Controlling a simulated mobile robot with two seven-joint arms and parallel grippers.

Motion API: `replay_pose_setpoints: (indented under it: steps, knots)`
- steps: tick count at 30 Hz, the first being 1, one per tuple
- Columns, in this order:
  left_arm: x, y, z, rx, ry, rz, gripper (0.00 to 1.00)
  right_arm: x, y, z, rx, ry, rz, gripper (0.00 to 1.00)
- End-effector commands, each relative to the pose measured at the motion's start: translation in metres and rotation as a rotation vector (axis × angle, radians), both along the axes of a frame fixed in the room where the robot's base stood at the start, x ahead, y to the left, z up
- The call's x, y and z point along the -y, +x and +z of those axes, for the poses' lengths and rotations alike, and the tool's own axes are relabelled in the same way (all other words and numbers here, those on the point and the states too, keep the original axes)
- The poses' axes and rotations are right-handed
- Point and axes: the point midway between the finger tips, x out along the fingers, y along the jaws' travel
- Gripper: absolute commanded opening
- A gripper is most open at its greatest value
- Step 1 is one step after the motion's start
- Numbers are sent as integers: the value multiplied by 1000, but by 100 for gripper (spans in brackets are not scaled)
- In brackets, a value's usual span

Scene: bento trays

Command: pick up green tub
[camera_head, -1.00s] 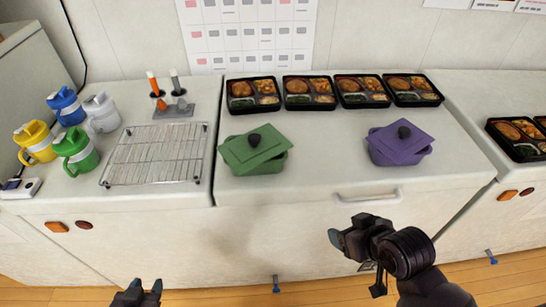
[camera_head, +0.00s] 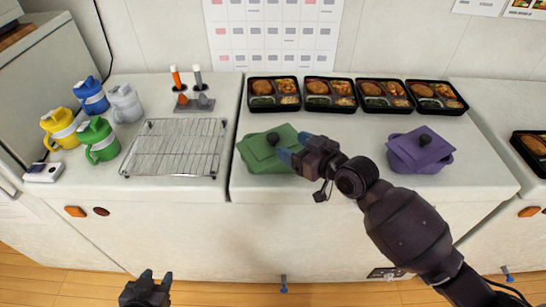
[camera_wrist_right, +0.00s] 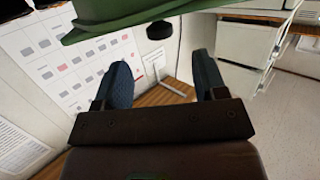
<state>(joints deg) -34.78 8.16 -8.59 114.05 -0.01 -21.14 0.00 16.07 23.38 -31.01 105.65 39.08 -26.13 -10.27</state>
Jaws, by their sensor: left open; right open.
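My left gripper (camera_head: 156,277) is open and empty, low in front of the counter.
A purple tub (camera_head: 420,155) stands to the right. Several bento trays (camera_head: 330,108) line the back. A wire rack (camera_head: 176,148), a stand (camera_head: 194,105) with orange and grey handles, and several coloured jugs (camera_head: 98,140) are at left. Counter between rack and trays is narrow.

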Motion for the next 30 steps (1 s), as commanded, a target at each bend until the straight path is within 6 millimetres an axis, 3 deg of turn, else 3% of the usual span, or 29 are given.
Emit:
replay_pose_setpoints:
  steps: [21, 30]
  knots:
    - [1, 5, 1, 8, 0, -3, 43, -50, 49, -16, -1, -1, 0, 65]
    - [1, 5, 1, 9, 0, -4, 43, -53, 52, -17, -1, -2, 0, 65]
